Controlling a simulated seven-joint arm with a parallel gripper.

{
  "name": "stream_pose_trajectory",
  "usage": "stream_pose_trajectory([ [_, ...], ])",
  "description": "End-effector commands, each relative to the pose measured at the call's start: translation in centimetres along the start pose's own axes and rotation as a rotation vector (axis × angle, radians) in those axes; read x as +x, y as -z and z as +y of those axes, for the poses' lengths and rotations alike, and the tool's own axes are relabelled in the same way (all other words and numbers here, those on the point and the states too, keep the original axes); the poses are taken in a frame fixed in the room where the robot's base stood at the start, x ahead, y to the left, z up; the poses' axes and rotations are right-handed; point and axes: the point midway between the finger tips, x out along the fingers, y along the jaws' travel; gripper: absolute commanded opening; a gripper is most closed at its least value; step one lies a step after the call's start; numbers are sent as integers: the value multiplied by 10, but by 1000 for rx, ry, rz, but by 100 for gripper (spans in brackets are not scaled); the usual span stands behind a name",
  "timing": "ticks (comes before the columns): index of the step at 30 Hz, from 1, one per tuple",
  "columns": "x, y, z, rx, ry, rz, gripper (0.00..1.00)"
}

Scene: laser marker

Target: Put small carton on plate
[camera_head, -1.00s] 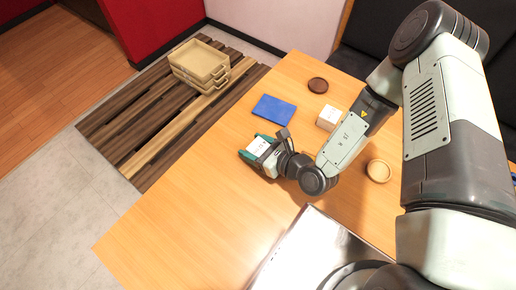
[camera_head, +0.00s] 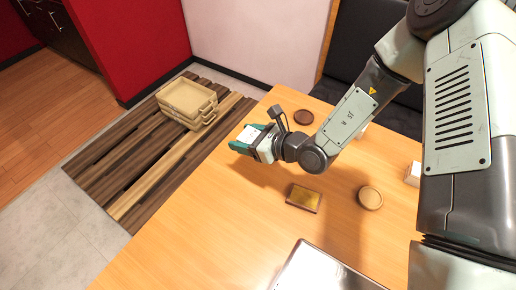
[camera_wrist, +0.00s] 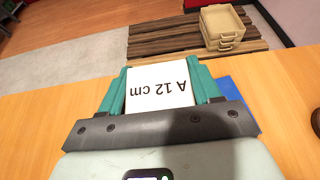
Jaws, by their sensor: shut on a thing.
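A white block-like item (camera_wrist: 160,85) reading "A 12 cm" is between the teal fingers of my gripper (camera_wrist: 160,92) in the wrist view, and looks like the small carton. In the head view my gripper (camera_head: 252,139) is shut on it, above the far left part of the table. A flat blue thing (camera_wrist: 238,92), possibly the plate, partly shows behind the right finger in the wrist view. In the head view my gripper hides it. A round dark brown disc (camera_head: 303,117) and a round light wooden dish (camera_head: 370,197) lie on the table.
A small brown rectangular block (camera_head: 304,198) lies on the wooden table (camera_head: 200,225). A white box (camera_head: 412,174) stands at the right, and another white thing (camera_head: 362,131) shows partly behind my arm. Beige stacked trays (camera_head: 187,101) stand beyond the table. The front left tabletop is clear.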

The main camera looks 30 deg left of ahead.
Motion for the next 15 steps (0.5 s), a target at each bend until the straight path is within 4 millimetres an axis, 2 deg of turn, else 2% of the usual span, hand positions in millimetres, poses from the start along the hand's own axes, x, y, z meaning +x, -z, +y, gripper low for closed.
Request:
stream_pose_trajectory([
  [1, 5, -4, -20, -9, 1, -4, 31],
  [6, 14, -13, -70, -7, -4, -3, 31],
  [11, 19, -12, -91, 1, -2, -1, 31],
  [15, 28, 12, -93, 5, -4, 1, 31],
])
